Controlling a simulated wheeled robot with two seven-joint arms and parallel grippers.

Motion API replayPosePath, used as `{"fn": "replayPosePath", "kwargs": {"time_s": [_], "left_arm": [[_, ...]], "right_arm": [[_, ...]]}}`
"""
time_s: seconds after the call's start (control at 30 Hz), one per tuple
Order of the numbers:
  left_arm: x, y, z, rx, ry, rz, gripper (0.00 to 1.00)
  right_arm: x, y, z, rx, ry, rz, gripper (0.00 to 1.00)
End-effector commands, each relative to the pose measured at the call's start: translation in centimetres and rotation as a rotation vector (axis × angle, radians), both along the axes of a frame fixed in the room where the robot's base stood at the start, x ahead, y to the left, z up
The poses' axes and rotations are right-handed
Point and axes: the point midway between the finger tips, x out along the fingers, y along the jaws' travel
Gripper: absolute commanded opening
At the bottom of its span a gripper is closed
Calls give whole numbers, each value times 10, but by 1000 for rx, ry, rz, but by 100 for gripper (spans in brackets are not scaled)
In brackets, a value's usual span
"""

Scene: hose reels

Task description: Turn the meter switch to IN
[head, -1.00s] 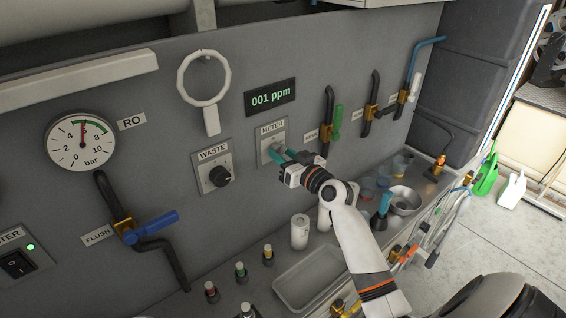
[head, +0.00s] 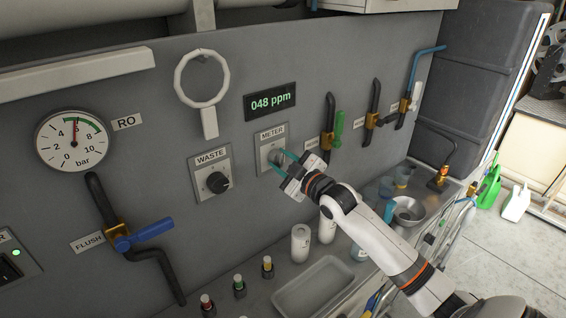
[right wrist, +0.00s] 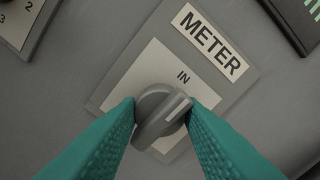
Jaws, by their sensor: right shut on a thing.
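The meter switch is a grey knob (right wrist: 158,117) on a pale plate (right wrist: 135,82) under a METER label (right wrist: 209,40). The word IN is printed just above the knob. A white line on the knob runs to its upper right, close below IN. My right gripper (head: 278,160) is at the meter plate in the head view. Its teal fingers are shut on the knob, one on each side, in the right wrist view (right wrist: 162,118). The display (head: 270,101) above reads 048 ppm. My left gripper is not in view.
The WASTE switch (head: 217,182) is just left of the meter plate. Black pipes with valves (head: 328,139) rise at the right. White bottles (head: 300,243) and a grey tray (head: 313,287) are on the counter below my right arm.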

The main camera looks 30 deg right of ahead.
Motion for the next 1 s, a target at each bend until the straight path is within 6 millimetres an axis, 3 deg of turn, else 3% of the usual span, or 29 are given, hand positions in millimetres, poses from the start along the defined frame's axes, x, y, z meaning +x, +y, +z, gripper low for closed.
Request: {"fn": "replayPosePath", "kwargs": {"time_s": [0.77,0.8,0.9,1.0], "left_arm": [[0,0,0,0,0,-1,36],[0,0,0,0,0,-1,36],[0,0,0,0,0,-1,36],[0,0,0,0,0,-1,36]], "right_arm": [[0,0,2,-99,-13,0,11],[0,0,2,-99,-13,0,40],[0,0,2,-97,-12,0,55],[0,0,1,-96,-10,0,55]]}}
